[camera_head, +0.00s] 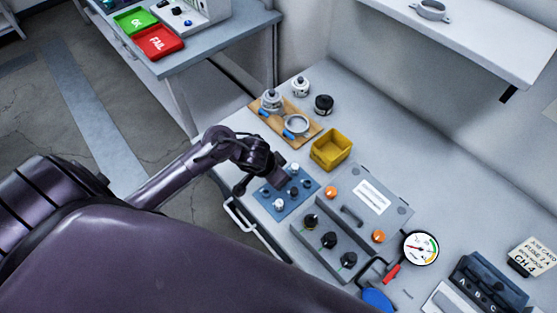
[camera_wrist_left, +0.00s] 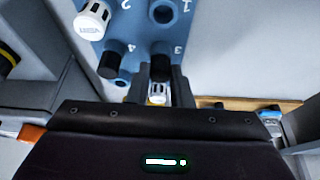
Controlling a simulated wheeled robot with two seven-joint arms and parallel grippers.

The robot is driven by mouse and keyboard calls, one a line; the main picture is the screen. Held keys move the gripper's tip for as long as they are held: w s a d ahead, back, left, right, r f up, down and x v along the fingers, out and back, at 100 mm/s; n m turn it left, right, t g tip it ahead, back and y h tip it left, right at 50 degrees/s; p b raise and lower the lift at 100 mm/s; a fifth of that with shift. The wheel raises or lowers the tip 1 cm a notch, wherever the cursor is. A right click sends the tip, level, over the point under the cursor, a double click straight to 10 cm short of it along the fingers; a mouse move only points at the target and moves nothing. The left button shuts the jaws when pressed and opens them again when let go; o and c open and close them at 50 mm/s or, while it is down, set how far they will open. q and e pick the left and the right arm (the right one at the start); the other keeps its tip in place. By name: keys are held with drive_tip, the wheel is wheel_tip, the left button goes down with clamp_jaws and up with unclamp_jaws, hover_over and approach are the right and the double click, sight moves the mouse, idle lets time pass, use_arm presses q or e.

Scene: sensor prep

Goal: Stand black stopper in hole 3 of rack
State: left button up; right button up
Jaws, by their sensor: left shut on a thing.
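The blue rack (camera_head: 265,209) stands on the grey bench and holds white caps and dark pieces. In the left wrist view its blue top (camera_wrist_left: 140,30) shows upside-down numbers. My left gripper (camera_head: 281,184) is over the rack; its fingers (camera_wrist_left: 160,75) also show in the wrist view. They are shut on the black stopper (camera_wrist_left: 160,69), which is by the number 3, at hole 3. I cannot tell how deep it sits. Another black piece (camera_wrist_left: 109,62) is by the number 4. A white cap (camera_wrist_left: 92,22) is by the number 2. My right gripper is out of view.
A yellow bin (camera_head: 331,150) and a wooden board (camera_head: 270,124) with metal parts lie beyond the rack. A grey case (camera_head: 335,255) with black knobs is close in front of it. A gauge (camera_head: 420,247) stands at the right.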

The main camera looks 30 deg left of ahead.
use_arm(q)
drive_tip(key=o, duration=0.9)
drive_tip(key=shift+o, duration=0.2)
drive_tip(key=shift+r, duration=0.15)
wheel_tip(320, 180, up, 7)
drive_tip(key=p, duration=0.8)
drive_tip(key=shift+p, duration=0.3)
drive_tip(key=shift+s+f, duration=0.1)
drive_tip(key=shift+f, duration=0.1)
